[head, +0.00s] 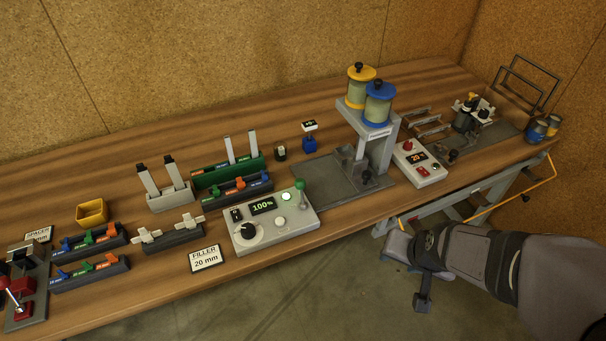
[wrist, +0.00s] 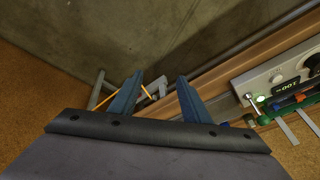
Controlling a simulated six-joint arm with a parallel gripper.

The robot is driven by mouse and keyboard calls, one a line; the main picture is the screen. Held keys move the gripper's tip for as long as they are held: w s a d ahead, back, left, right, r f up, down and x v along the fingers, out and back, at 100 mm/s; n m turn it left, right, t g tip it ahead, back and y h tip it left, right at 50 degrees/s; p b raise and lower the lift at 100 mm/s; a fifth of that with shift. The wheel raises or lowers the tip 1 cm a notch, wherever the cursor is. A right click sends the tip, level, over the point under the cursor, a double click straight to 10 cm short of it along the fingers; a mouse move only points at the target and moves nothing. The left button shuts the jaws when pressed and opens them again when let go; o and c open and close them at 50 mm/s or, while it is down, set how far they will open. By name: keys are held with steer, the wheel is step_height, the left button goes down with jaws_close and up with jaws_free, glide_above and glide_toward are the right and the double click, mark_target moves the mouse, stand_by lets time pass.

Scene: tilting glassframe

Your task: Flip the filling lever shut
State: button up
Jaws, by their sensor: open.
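A grey control box (head: 262,228) with a 100% display stands near the table's front edge. A green-knobbed lever (head: 300,184) stands up at its back right corner; it appears to be the filling lever. The box (wrist: 283,77) also shows upside down at the right edge of the wrist view, beside a lit button (wrist: 260,99). Green parts show near that button, but I cannot tell which is the lever. My gripper (wrist: 157,82) is open and empty, its two blue fingers apart. In the head view my arm is off the table's front right edge, well away from the lever.
A filling stand with a yellow canister (head: 357,86) and a blue canister (head: 379,104) rises behind and right of the box. A smaller box with a red button (head: 420,163) is further right. Slotted racks (head: 228,172) stand left and behind. Floor is open before the table.

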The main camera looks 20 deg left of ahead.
steer(key=w+a+f+m+t+y+b, duration=0.15)
steer(key=w+a+t+y+b, duration=0.35)
steer(key=a, duration=0.8)
steer(key=m+t+y+b, duration=0.1)
steer(key=m+t+b, duration=0.1)
steer(key=t+b, duration=0.1)
glide_toward(301, 192)
steer(key=shift+w+a+r, duration=0.1)
steer(key=shift+w+a, duration=0.1)
steer(key=shift+w, duration=0.4)
steer(key=shift+w+a+r, duration=0.1)
steer(key=shift+w+a, duration=0.1)
steer(key=shift+w, duration=0.4)
steer(key=shift+a+r+t, duration=0.3)
steer(key=shift+t, duration=0.1)
steer(key=shift+p+x, duration=0.7)
steer(key=shift+x, duration=5.25)
jaws_close()
